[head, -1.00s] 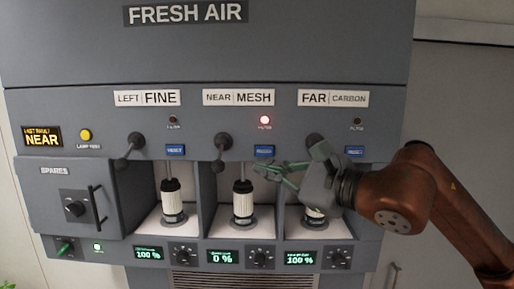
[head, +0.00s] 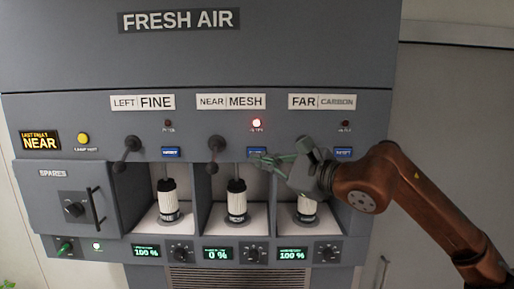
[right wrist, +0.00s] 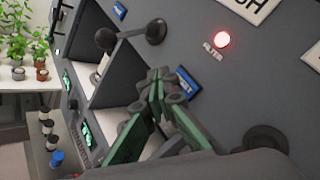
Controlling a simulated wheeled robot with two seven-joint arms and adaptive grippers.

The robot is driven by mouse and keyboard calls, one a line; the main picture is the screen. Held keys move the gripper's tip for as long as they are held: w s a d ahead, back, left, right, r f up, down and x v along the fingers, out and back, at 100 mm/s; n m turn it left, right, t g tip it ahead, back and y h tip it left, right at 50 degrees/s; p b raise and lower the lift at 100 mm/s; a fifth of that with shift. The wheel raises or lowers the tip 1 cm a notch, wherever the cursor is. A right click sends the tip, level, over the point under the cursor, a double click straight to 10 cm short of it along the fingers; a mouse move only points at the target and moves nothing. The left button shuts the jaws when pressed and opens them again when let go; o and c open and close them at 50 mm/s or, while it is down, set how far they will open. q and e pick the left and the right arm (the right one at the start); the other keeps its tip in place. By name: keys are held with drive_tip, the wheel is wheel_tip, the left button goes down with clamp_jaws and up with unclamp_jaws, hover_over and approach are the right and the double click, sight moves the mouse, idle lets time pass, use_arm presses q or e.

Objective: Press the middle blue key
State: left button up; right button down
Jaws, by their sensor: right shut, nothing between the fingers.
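The middle blue key (head: 257,152) is a small blue label-like button on the grey panel, under the lit red lamp (head: 257,123) of the NEAR MESH bay. My right gripper (head: 258,161) is shut and empty, its fingertips overlapping the key's lower edge in the head view. In the right wrist view the key (right wrist: 187,82) shows just right of the closed fingertips (right wrist: 155,78), partly hidden by them. I cannot tell whether they touch. My left gripper is not in view.
Other blue keys sit left (head: 171,153) and right (head: 344,153). A dark knobbed lever (head: 215,144) juts out left of the middle key. White filter cartridges (head: 237,200) stand in the open bays below. The middle display (head: 217,254) reads 0 %.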

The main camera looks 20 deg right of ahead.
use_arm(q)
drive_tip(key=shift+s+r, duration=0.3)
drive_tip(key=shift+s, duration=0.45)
use_arm(e)
drive_tip(key=shift+w+d, duration=0.25)
drive_tip(key=shift+w, duration=0.85)
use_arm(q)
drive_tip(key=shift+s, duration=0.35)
